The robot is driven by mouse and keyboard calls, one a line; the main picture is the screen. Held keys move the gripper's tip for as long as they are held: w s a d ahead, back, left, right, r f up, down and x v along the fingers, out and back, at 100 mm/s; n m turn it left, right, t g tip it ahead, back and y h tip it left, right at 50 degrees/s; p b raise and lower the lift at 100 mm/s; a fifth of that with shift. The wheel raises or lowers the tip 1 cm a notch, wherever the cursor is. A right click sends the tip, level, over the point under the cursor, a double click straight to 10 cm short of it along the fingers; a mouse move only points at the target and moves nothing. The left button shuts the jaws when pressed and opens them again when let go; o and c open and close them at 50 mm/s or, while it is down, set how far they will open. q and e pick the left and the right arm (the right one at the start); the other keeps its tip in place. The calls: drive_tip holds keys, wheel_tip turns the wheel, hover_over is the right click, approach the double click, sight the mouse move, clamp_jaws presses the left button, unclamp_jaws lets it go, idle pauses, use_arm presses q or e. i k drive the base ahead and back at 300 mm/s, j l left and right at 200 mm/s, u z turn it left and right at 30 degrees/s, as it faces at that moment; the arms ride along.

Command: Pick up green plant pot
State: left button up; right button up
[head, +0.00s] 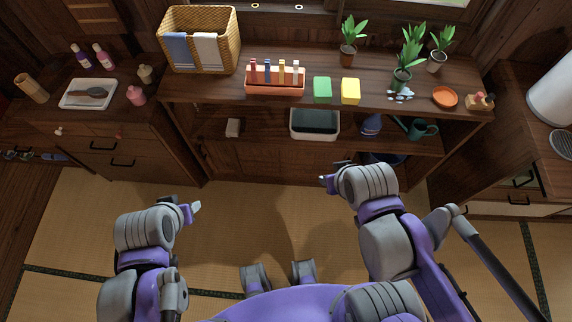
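Three potted plants stand at the right part of the wooden shelf top. The front one has a dark green pot (401,79) with upright leaves. A brownish pot (349,59) stands behind it to the left, and a pale pot (435,65) behind it to the right. My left gripper (190,209) is over the tatami in front of the left cabinet, far from the pots. My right gripper (329,178) is in front of the shelf, below and to the left of the green pot, apart from it. The fingers of both are too small to judge.
White pebbles (400,95) lie just in front of the green pot. An orange saucer (445,97), a yellow block (351,91) and a green block (322,90) are nearby. A watering can (421,130) stands on the lower shelf. The tatami (245,215) before the shelf is clear.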

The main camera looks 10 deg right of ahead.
sight(402, 76)
drive_tip(key=z, duration=1.45)
drive_tip(key=i+j+u, duration=0.1)
drive_tip(key=i, duration=0.35)
drive_tip(key=i+j+u, duration=0.15)
drive_tip(key=i, duration=0.3)
drive_tip(key=j, duration=0.1)
